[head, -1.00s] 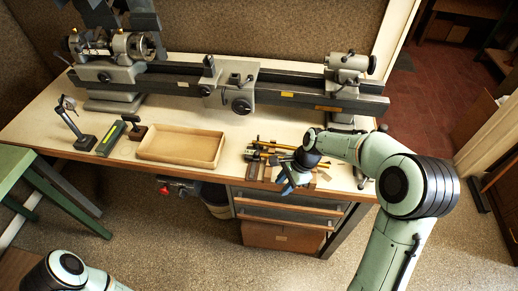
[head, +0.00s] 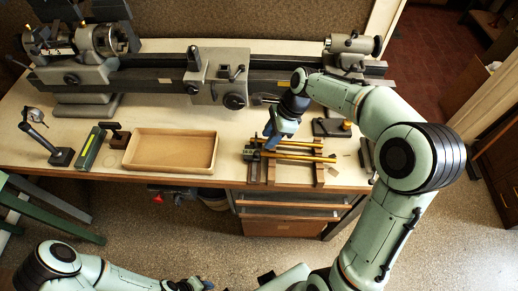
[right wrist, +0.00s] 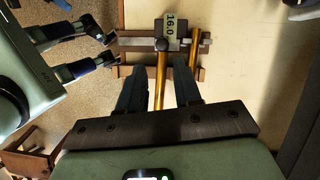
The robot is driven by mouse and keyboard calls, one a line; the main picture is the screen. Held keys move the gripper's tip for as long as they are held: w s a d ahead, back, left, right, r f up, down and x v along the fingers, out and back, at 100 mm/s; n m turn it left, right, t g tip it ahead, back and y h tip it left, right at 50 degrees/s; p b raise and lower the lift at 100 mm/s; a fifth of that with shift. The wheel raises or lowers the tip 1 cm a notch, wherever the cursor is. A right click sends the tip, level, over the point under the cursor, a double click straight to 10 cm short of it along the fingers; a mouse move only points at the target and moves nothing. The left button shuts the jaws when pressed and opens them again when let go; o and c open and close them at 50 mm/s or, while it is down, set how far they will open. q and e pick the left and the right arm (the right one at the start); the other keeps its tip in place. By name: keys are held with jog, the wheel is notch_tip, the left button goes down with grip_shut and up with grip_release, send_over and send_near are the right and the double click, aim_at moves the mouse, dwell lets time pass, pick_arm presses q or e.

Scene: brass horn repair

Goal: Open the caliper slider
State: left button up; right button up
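The caliper (right wrist: 170,44) has a grey beam and a display reading 16.0. It lies across the left ends of the brass tubes (head: 292,155) in the head view, where it shows small and dark (head: 251,154). My right gripper (head: 269,142) hangs over the tubes, close to the caliper. In the right wrist view its fingers (right wrist: 160,90) are apart, with a tube visible between them and the caliper ahead; contact cannot be told. My left gripper (right wrist: 98,46) has its fingers apart off the bench's front edge; it is partly cut off in the head view (head: 190,284).
The tubes rest on wooden supports (head: 320,176) at the bench front. An empty wooden tray (head: 170,170) is to their left, with a green box-shaped tool (head: 90,148) beyond it. The lathe (head: 220,90) stands behind. A dark block (head: 332,128) lies right of my right gripper.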

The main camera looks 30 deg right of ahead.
aim_at(257, 153)
jog(key=x, duration=0.8)
jog(key=shift+w+b, duration=0.2)
jog(key=shift+b, duration=0.1)
jog(key=shift+c, duration=0.4)
grip_shut()
